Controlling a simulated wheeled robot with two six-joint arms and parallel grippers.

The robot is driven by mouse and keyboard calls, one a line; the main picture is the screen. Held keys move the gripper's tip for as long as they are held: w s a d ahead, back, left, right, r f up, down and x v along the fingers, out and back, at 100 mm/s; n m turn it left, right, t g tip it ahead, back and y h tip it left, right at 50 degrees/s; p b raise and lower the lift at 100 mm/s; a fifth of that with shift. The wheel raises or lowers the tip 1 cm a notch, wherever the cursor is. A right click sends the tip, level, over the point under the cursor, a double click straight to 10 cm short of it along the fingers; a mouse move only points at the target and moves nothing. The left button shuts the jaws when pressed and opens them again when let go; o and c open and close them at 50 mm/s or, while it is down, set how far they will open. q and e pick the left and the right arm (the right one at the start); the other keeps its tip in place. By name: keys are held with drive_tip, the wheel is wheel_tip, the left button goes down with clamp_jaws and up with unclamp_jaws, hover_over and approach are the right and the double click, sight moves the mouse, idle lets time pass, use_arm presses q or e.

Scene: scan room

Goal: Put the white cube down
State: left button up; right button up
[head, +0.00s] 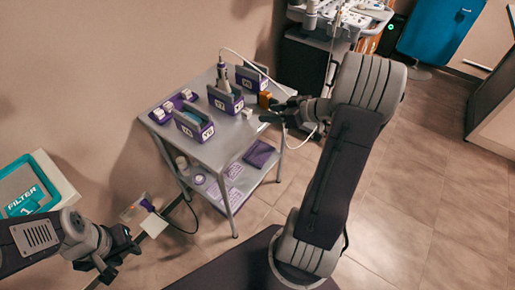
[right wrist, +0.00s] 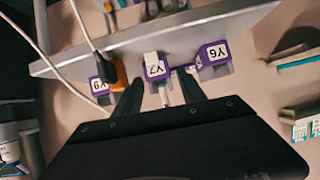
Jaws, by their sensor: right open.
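A small white cube (head: 247,113) rests on the top of the grey cart (head: 226,150), near its right edge. My right gripper (head: 268,112) is open just right of the cube, with a small gap between them. In the right wrist view, a small white piece that looks like the cube (right wrist: 163,90) shows between the spread fingers (right wrist: 162,92), in front of the Y7 holder (right wrist: 155,66). Whether a finger touches it I cannot tell. My left gripper (head: 118,260) is open and empty at the lower left, away from the cart.
Purple holders (head: 193,125) stand on the cart top, one with a probe (head: 223,78) upright in it. A purple tray with white blocks (head: 168,106) lies at the left. An orange block (head: 264,99) and a white cable are close behind my right gripper.

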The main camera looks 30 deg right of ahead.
drive_tip(key=s+a+f+m+g+h, duration=0.2)
drive_tip(key=s+a+f+g, duration=0.2)
drive_tip(key=s+a, duration=0.4)
drive_tip(key=s+a+f+m+g+h, duration=0.2)
drive_tip(key=s+a+f+g, duration=0.2)
drive_tip(key=s+a, duration=0.3)
drive_tip(key=a+g, duration=0.1)
drive_tip(key=a, duration=0.2)
drive_tip(key=shift+s+a+f+m+g+h, duration=0.25)
drive_tip(key=shift+s+f+m+g+h, duration=0.05)
drive_tip(key=shift+s+f+h, duration=0.1)
wheel_tip(320, 180, up, 19)
drive_tip(key=p, duration=1.8)
drive_tip(key=shift+f, duration=0.2)
